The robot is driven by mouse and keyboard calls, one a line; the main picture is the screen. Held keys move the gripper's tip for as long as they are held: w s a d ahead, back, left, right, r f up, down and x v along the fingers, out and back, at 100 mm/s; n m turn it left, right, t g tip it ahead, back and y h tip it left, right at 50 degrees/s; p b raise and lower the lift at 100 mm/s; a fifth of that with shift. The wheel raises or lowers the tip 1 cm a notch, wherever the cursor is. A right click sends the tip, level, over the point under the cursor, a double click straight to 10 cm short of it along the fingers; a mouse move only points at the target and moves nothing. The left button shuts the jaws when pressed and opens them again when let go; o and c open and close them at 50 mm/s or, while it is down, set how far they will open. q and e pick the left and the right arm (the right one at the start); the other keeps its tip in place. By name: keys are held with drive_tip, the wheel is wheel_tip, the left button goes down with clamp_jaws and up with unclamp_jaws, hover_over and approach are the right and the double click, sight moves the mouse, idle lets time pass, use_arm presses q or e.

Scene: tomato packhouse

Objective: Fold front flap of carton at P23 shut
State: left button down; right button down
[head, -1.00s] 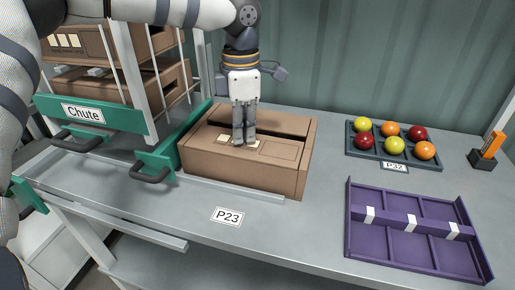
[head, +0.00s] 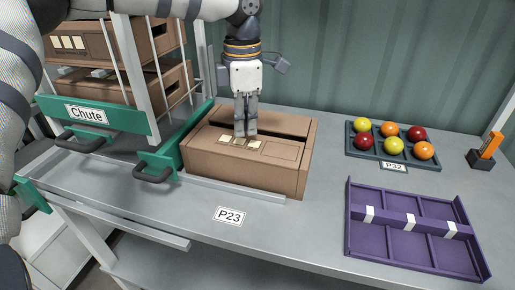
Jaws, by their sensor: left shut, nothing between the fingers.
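The brown carton (head: 228,173) sits on the grey bench behind the P23 label (head: 229,217). Its front flap (head: 278,150) lies over the top, nearly flat, with pale patches on it. A dark gap shows between this flap and the back flap (head: 285,122). My left gripper (head: 245,135) points down with its fingers shut and empty, its tips at the front flap near the pale patches. Whether the tips press on the flap I cannot tell for certain. My right gripper is not in view.
A chute rack (head: 95,115) with cartons and green handles stands at the left, close to the carton. A tray of tomatoes (head: 365,158) at P32, a purple divided tray (head: 410,264) and an orange-and-black object (head: 487,150) are at the right. The bench is clear around the P23 label.

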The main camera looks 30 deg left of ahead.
use_arm(q)
wheel_tip(320, 180, up, 5)
drive_tip(key=shift+r+p, duration=0.1)
drive_tip(key=shift+p, duration=0.3)
idle(0.4)
